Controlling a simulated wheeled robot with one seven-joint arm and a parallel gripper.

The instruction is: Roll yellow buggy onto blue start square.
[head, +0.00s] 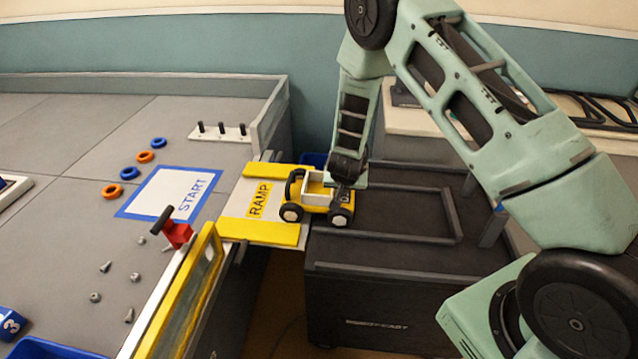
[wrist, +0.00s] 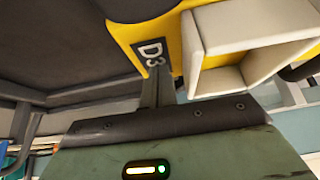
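The yellow buggy (head: 318,204) has black-and-white wheels, a white box on top and a black loop at its left end. Its left wheels are at the ramp's right end, and its right end is over the dark cart top. The START square (head: 160,190), white with a blue border, lies flat on the grey table left of the ramp and is empty. My gripper (head: 345,182) is at the buggy's right end. In the wrist view, its fingers (wrist: 157,88) are together, against or very near the buggy's D3-marked end (wrist: 185,45). Exact contact is unclear.
The ramp (head: 237,204) has yellow side strips and bridges the cart (head: 390,235) and table. Orange and blue rings (head: 129,173) lie beyond the square. A red-and-black clamp (head: 176,232) stands at the table edge near the square. Small bolts and nuts are scattered in front.

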